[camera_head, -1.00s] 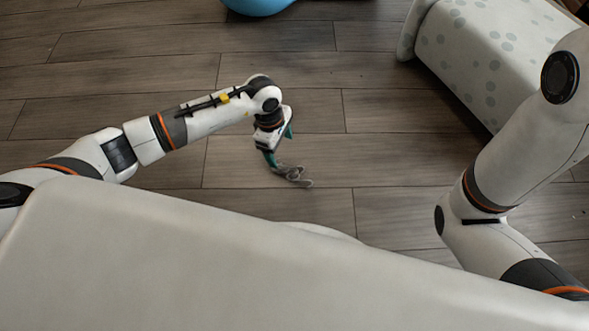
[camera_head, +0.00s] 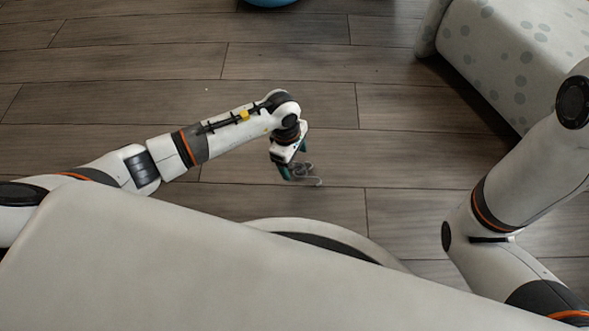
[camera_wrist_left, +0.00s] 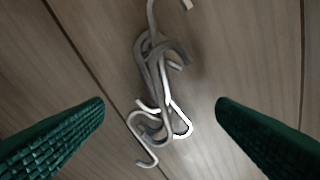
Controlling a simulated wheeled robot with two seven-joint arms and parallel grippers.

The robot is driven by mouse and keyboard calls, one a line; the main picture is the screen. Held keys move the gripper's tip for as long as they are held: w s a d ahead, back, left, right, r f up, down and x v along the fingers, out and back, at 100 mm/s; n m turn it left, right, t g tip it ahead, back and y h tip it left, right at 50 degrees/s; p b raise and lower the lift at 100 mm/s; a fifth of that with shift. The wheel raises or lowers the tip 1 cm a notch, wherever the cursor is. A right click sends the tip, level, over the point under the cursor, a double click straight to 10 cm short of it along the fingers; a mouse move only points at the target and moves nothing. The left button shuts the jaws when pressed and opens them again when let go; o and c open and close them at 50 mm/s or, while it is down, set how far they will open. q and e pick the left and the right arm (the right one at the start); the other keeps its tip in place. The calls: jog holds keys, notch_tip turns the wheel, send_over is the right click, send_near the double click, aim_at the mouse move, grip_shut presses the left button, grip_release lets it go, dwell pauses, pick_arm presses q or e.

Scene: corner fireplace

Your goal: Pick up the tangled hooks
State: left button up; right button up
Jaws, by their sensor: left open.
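The tangled hooks (camera_wrist_left: 150,75) are a small clump of grey metal S-shaped hooks lying on the wood floor. In the head view the hooks (camera_head: 308,174) show just beyond the fingertips of my left gripper (camera_head: 291,172), which points down and partly covers them. In the left wrist view the two green ribbed fingers of my left gripper (camera_wrist_left: 160,104) are wide apart, one on each side of the hooks, touching none of them. My right gripper is outside the views; only my right arm shows.
A pale spotted upholstered piece (camera_head: 510,55) stands at the upper right. A blue round object (camera_head: 270,2) is cut off at the top edge. The plank floor (camera_head: 130,80) around the hooks is clear.

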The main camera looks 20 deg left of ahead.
pick_arm(q)
notch_tip(320, 180, down, 2)
jog(key=shift+d+b, duration=0.1)
jog(key=shift+b, duration=0.3)
jog(key=shift+r, duration=0.1)
jog(key=c, duration=1.1)
jog(key=shift+c, duration=0.2)
